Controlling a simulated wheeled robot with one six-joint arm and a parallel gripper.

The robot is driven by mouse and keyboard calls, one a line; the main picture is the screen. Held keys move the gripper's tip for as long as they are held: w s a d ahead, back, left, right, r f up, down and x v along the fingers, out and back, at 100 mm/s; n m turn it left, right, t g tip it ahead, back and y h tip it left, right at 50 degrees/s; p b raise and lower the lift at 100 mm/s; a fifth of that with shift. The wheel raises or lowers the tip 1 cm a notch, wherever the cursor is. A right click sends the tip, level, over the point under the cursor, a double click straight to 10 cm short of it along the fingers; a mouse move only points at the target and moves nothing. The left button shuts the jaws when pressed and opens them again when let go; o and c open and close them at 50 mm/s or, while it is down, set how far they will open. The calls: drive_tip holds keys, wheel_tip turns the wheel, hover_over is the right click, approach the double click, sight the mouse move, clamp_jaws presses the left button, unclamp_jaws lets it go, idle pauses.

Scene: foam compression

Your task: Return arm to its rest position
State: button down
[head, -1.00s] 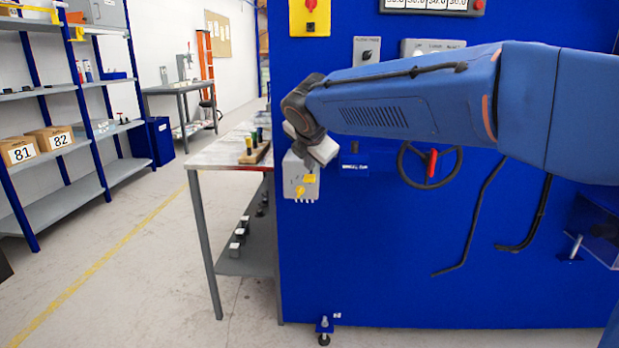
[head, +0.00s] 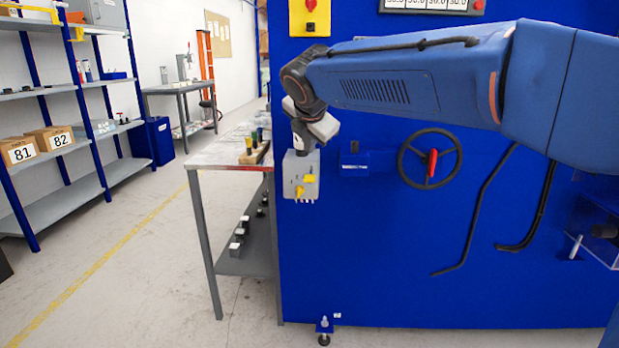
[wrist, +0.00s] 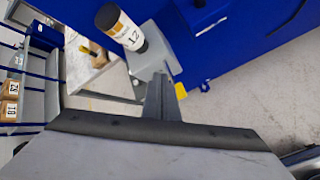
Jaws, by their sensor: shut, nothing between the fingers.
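My blue arm reaches leftward across the front of the blue machine panel (head: 400,270) in the head view. My gripper shows in the wrist view (wrist: 160,82) with its fingers together and nothing between them. The fingertips cannot be made out clearly there. The grey box also shows behind the fingers in the wrist view (wrist: 167,55).
A black-and-white cylinder marked 12 (wrist: 122,28) shows beyond the fingers. A handwheel (head: 430,158) stands out from the panel. A metal-topped bench (head: 215,157) adjoins the panel at left. Shelves with boxes 81 (head: 18,151) and 82 (head: 50,138) stand far left. The floor between is clear.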

drive_tip(key=shift+d, duration=0.1)
drive_tip(key=s+d+f+m+g, duration=0.1)
drive_tip(key=s+d+f+m, duration=0.2)
drive_tip(key=s+d+m, duration=0.4)
drive_tip(key=s+d+f+m+g+h, duration=0.1)
drive_tip(key=s+d+f+m, duration=0.15)
drive_tip(key=s+d, duration=0.45)
drive_tip(key=s+d+f+m+g, duration=0.1)
drive_tip(key=s+d+f+m, duration=0.35)
drive_tip(key=d, duration=0.55)
drive_tip(key=s+d+f+m, duration=0.4)
drive_tip(key=s+f+m, duration=0.3)
drive_tip(key=s, duration=0.3)
drive_tip(key=s+d+f+m+g, duration=0.1)
drive_tip(key=s+d+f+m, duration=0.3)
drive_tip(key=s+f+m, duration=0.2)
drive_tip(key=s+f, duration=0.2)
drive_tip(key=s, duration=0.2)
drive_tip(key=shift+d+f+m, duration=0.15)
drive_tip(key=shift+f+m, duration=0.05)
drive_tip(key=shift+m, duration=0.2)
